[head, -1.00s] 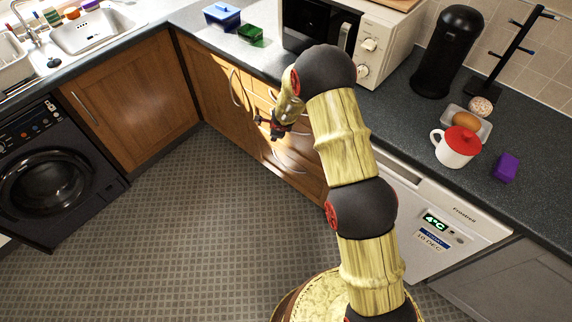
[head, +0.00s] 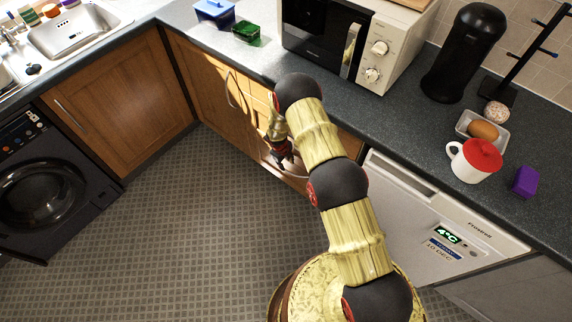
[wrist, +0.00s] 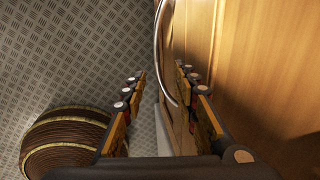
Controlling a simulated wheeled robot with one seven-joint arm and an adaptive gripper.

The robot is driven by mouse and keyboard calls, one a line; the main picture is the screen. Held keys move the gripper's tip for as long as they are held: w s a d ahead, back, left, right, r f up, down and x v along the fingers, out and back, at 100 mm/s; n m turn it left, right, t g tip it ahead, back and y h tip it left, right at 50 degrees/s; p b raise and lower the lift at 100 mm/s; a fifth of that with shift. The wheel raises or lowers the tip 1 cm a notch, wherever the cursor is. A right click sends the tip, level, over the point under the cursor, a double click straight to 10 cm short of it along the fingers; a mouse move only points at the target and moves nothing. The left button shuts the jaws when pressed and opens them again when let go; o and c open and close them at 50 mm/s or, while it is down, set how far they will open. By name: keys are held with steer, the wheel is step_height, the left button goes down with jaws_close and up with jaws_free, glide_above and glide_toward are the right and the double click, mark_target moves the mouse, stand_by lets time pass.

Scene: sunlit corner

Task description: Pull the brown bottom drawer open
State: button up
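The brown bottom drawer (head: 296,184) is in the wooden cabinet under the microwave, partly hidden by my arm. Its curved metal handle (head: 292,174) shows just beside my gripper (head: 281,154). In the wrist view a wooden front (wrist: 255,60) fills the right side, and the curved handle (wrist: 160,45) runs down toward the space between the fingers. My gripper (wrist: 165,88) is open, with one finger on each side of the handle's lower part. The fingers look apart from the bar. I cannot tell whether the drawer is fully closed.
A white dishwasher (head: 433,235) stands right of the drawers. A wooden cupboard door (head: 205,85) with a long handle is to the left. The patterned floor (head: 190,230) in front is clear. A microwave (head: 350,40) sits on the worktop above.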

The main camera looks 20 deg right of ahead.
mark_target(288, 170)
steer(key=f+b, duration=0.1)
steer(key=f, duration=0.1)
steer(key=f+b, duration=0.1)
steer(key=f, duration=0.1)
steer(key=d+f, duration=0.1)
steer(key=f, duration=0.2)
steer(key=shift+w+d+f+b, duration=0.1)
steer(key=shift+w+b, duration=0.3)
steer(key=shift+c, duration=0.4)
jaws_close()
